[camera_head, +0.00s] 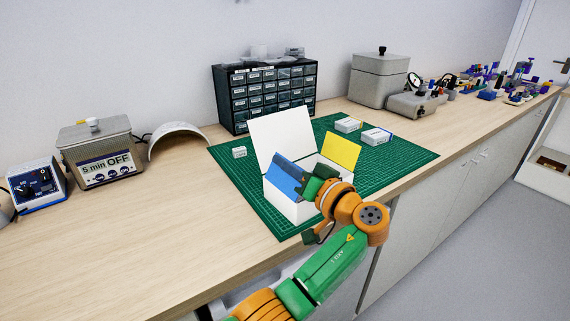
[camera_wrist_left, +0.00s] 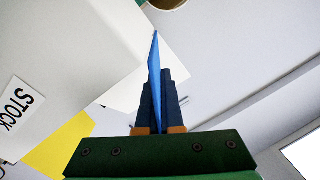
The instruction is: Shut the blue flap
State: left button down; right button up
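The white box (camera_head: 293,208) stands on the green mat with its tall white lid (camera_head: 282,139) raised. Its blue flap (camera_head: 284,178) stands up at a slant on the left side, and its yellow flap (camera_head: 341,151) stands up on the right. My left gripper (camera_head: 311,186) is at the right edge of the blue flap. In the left wrist view the blue flap (camera_wrist_left: 155,62) shows edge-on between the two dark fingers of my left gripper (camera_wrist_left: 161,82), which look shut on it. The arm hides part of the box's front. My right gripper is not in view.
The green cutting mat (camera_head: 248,187) holds small cartons (camera_head: 376,136) behind the box and a tiny one (camera_head: 239,152) at left. A drawer cabinet (camera_head: 266,95) stands behind. A label reading STOCK (camera_wrist_left: 17,105) shows in the wrist view. The bench at left front is clear.

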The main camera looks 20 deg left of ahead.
pick_arm(q)
jog(key=c, duration=1.1)
grip_release()
jog(key=shift+o, duration=0.2)
jog(key=b+v, duration=0.1)
jog(key=v, duration=0.5)
jog(key=shift+d, duration=0.15)
jog(key=shift+s+d, duration=0.3)
